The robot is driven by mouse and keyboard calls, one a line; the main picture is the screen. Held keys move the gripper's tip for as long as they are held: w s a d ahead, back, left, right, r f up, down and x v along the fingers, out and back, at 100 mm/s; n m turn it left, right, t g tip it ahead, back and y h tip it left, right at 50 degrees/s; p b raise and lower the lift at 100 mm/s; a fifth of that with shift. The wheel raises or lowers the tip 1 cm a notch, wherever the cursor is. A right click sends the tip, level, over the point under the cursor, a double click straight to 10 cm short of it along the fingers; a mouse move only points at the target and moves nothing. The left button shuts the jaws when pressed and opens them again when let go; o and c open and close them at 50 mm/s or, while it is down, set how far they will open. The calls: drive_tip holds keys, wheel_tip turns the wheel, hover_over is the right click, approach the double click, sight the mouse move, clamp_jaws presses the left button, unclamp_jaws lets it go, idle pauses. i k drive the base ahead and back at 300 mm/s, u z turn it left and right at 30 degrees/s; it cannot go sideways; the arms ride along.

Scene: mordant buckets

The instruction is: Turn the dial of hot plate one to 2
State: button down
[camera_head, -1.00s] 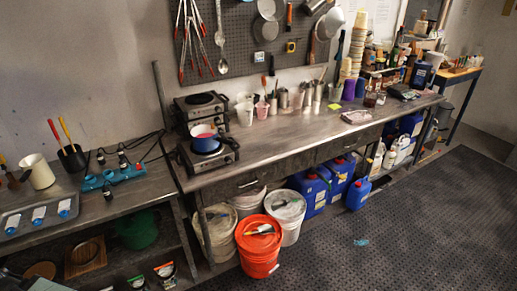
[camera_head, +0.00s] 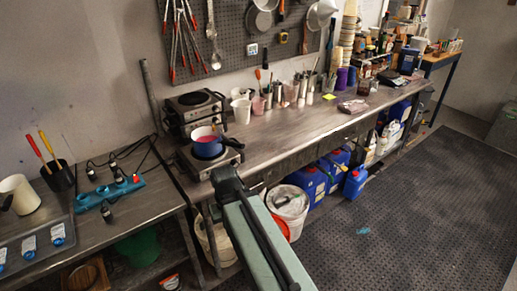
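Two hot plates stand at the left end of the long metal bench. The front hot plate (camera_head: 228,157) carries a small blue pot (camera_head: 208,150) with reddish contents. The rear hot plate (camera_head: 195,103) sits higher, on top of another dark appliance, and is bare. I cannot tell which is hot plate one, and the dials are too small to read. My gripper (camera_head: 224,174) is at the end of my pale green arm, just in front of the front hot plate in the picture. Whether it touches anything is unclear. Its fingers cannot be made out.
White cups (camera_head: 242,110) stand right of the hot plates. A blue power strip (camera_head: 109,192) with cables lies on the left table. Below the bench are a white bucket (camera_head: 288,205), a partly hidden orange bucket and blue canisters (camera_head: 312,184).

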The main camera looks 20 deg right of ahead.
sight(234, 163)
drive_tip(key=z, duration=0.2)
drive_tip(key=i, duration=1)
drive_tip(key=u, duration=0.55)
drive_tip(key=k, duration=1.5)
drive_tip(key=z, duration=0.45)
drive_tip(key=i, duration=1)
